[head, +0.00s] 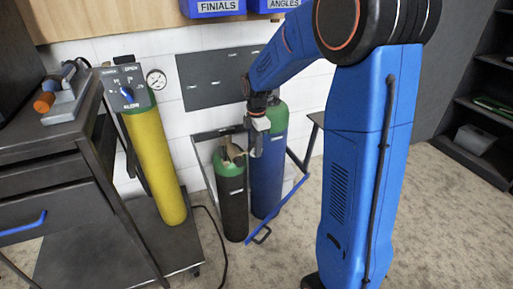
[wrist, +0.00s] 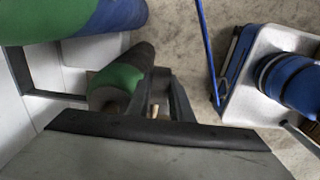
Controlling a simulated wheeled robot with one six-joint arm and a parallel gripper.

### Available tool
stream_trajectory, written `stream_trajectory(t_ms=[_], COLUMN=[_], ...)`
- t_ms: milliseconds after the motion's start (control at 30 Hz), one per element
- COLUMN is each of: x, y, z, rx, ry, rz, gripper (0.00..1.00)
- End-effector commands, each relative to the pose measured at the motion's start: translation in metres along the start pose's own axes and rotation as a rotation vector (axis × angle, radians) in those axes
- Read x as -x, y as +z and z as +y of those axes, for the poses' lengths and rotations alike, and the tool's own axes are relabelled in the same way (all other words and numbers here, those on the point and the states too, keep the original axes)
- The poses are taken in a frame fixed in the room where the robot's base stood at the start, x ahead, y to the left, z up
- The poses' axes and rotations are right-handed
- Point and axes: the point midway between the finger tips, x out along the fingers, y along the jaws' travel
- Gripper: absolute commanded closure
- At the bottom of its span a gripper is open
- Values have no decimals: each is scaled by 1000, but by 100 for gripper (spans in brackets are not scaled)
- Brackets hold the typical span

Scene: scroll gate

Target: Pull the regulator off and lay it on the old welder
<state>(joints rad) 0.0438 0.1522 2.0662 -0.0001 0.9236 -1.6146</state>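A small dark cylinder with a green top (head: 231,190) stands in a wall rack. A tan-brown fitting (head: 233,152), possibly the regulator, sits on its top. My gripper (head: 256,150) points down just right of this fitting, in front of the taller blue cylinder. In the wrist view the gripper's dark fingers (wrist: 162,78) lie beside the green-topped cylinder (wrist: 118,80). A small tan bit shows between the fingers near their base. Whether they touch or hold anything is unclear. I cannot identify the old welder with certainty in either view.
A taller blue cylinder with a green top (head: 267,165) stands in the same rack, with a blue bar (head: 278,212) in front. A yellow cylinder (head: 155,165) with a gauge (head: 156,79) stands by a dark metal cart (head: 50,150). A shelf unit (head: 480,120) is at right. Carpet is open in front.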

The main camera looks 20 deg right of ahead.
Motion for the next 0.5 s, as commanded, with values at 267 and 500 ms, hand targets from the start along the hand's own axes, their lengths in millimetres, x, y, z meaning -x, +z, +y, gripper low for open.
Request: stream_trajectory(t_ms=[267,500], x=[0,1], y=[0,0], z=[0,0], rx=[0,0], ry=[0,2], rz=[0,0], gripper=[100,100])
